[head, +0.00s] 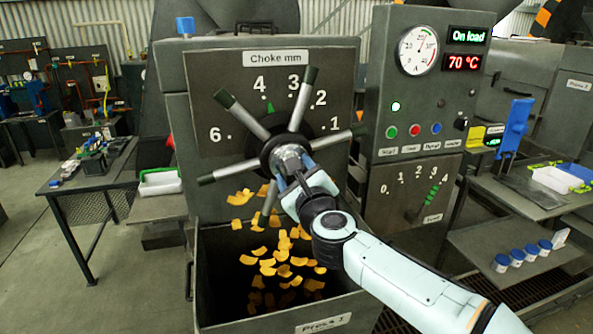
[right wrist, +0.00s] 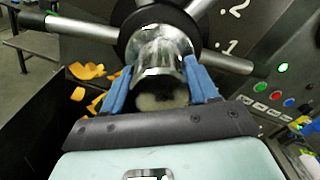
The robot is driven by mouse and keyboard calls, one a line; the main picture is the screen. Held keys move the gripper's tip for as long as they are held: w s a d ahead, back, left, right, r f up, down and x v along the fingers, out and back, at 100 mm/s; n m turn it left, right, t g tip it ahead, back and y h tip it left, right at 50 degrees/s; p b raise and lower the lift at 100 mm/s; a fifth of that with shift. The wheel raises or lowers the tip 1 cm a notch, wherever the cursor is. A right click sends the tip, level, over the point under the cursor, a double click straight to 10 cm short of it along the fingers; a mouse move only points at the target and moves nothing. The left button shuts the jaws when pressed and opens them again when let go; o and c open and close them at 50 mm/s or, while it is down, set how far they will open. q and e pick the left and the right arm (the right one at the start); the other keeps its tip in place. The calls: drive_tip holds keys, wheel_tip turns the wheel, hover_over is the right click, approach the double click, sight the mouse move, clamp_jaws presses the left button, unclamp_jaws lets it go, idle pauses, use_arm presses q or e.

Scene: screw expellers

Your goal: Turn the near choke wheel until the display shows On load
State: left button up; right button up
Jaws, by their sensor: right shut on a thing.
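The near choke wheel (head: 302,100) has a dark hub disc and several metal spokes with dark green tips, in front of the panel (head: 335,88) marked "Choke mm". A small green pointer (head: 270,107) shows just below the 4. My right gripper (head: 291,166) is shut on the wheel's shiny hub. In the right wrist view its blue fingers (right wrist: 158,82) clasp both sides of the metal hub (right wrist: 160,55). The display (head: 467,36) reads "On load" in green. My left gripper is not in view.
Orange flakes (head: 275,262) fall into the open dark bin labelled Press 1 (head: 322,325) below the wheel. A control box with a round gauge (head: 418,50), a red 70 °C readout (head: 463,63) and several buttons (head: 414,130) stands close on the right. Side tables hold small items.

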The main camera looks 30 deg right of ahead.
drive_tip(key=shift+n, duration=0.3)
drive_tip(key=o, duration=1.5)
drive_tip(key=v, duration=1.3)
drive_tip(key=shift+s+b, duration=0.2)
drive_tip(key=shift+b, duration=0.15)
drive_tip(key=shift+f, duration=0.1)
